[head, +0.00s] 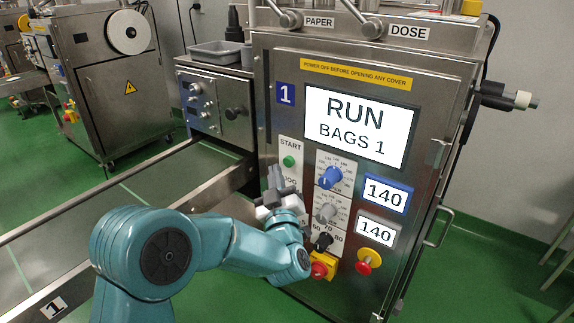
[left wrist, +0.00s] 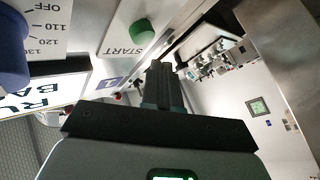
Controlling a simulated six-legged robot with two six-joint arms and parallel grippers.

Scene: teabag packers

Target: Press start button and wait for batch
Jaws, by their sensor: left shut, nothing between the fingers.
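The green start button (head: 289,161) sits under the START label on the machine's front panel. It also shows in the left wrist view (left wrist: 141,32), beyond the fingers. My left gripper (head: 274,172) is shut and empty, with its fingertips just below and left of the button in the head view. In the left wrist view its closed fingers (left wrist: 158,72) point up past the button, and they look apart from it. The machine's screen (head: 356,127) reads RUN, BAGS 1. My right gripper is in neither view.
A blue knob (head: 330,177), a grey knob (head: 327,213) and a black knob (head: 322,241) sit right of my gripper. A red and yellow switch (head: 322,266) and a red stop button (head: 369,256) are lower down. A conveyor (head: 90,225) runs to the left.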

